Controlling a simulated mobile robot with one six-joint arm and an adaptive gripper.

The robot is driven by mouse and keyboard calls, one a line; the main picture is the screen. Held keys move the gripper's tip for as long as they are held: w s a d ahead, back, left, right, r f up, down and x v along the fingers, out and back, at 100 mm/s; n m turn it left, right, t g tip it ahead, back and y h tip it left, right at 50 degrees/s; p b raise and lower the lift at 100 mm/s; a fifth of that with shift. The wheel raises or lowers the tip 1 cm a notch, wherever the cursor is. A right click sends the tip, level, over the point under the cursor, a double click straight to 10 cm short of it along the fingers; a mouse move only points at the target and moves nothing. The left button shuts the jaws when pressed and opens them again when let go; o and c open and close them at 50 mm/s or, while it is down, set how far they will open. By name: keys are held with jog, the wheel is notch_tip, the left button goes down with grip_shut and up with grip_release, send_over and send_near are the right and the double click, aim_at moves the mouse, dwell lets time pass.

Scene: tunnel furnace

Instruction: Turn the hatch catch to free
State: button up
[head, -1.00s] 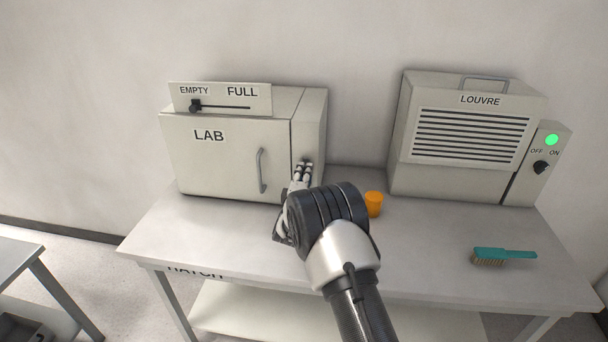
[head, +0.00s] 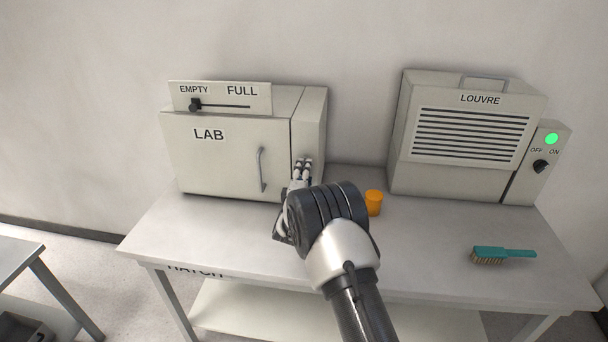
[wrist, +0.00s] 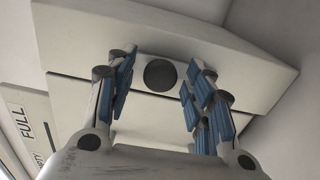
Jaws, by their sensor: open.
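My gripper (head: 303,163) is at the right-hand front panel of the pale LAB cabinet (head: 225,165). In the wrist view, my gripper (wrist: 160,63) is open, with its blue-padded fingers on either side of a dark round knob (wrist: 160,76) on the panel. I cannot tell whether the fingers touch it. In the head view my gripper and arm hide this knob. A partly cut-off label that seems to read HATCH (head: 195,271) shows under the table's front edge. I cannot make out a catch by that label.
The table (head: 240,238) also bears an orange cup-like object (head: 374,203) right of my gripper, a teal brush (head: 505,254) and a LOUVRE unit (head: 440,180) with an OFF/ON knob (head: 540,167) and green light. The LAB cabinet has a door handle (head: 262,170) and an EMPTY/FULL slider (head: 195,105).

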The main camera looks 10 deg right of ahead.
jog(key=v, duration=1.2)
jog(key=shift+r, duration=0.1)
jog(key=s+a+r+m+g+y, duration=0.1)
jog(key=s+r+m+g+y, duration=0.25)
jog(key=r, duration=0.65)
jog(key=s+r+m+g+y, duration=0.2)
jog(key=s+r+m+y, duration=0.15)
jog(key=s, duration=0.55)
jog(key=s+d+m+g, duration=0.2)
jog(key=s+m+g, duration=0.1)
jog(key=s, duration=1.3)
jog(key=s+d+m+g+h, duration=0.1)
jog(key=s+m+g, duration=0.3)
jog(key=s, duration=1.3)
jog(key=shift+s+d+f+m, duration=0.25)
jog(key=shift+d+f+m, duration=0.1)
jog(key=shift+d, duration=0.55)
